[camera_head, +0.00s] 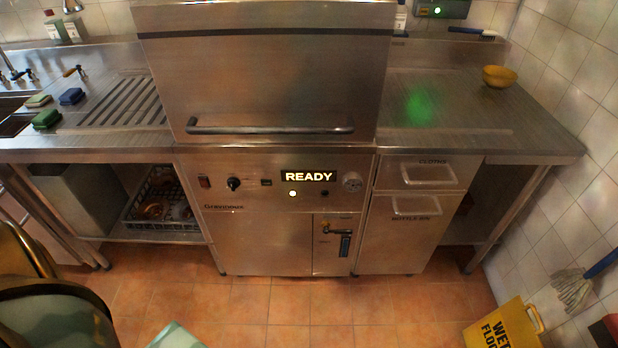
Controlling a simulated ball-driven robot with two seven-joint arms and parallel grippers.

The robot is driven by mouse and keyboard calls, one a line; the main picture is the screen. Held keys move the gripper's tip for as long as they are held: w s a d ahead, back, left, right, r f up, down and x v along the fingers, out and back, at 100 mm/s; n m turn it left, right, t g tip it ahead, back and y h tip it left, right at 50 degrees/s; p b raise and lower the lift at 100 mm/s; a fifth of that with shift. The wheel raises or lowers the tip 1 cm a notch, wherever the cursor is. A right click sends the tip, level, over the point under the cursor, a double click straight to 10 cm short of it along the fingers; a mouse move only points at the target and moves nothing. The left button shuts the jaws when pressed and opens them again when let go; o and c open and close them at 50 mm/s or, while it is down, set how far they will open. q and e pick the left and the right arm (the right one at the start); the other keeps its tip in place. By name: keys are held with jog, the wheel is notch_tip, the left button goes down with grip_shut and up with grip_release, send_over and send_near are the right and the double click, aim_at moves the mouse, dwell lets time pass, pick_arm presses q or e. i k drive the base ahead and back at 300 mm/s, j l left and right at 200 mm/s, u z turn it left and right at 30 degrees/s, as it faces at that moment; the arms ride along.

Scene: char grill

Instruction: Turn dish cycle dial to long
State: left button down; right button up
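The dishwasher (262,240) stands in the middle with its hood (260,75) down and a long bar handle (270,130) across the hood's front. On its control panel, a black dial (233,184) sits left of centre. Its pointer and the markings around it are too small to read. A lit display (308,176) reads READY, with a lit round lamp (292,193) below it. Neither gripper shows in the head view, and nothing touches the dial.
Drawers (412,205) stand to the right, a dish rack (160,205) sits under the left counter, and a yellow wet-floor sign (503,325) stands front right. The floor before the machine is clear.

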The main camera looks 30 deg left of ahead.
aim_at(233, 183)
jog(key=j+u, duration=0.15)
jog(key=u, duration=1.35)
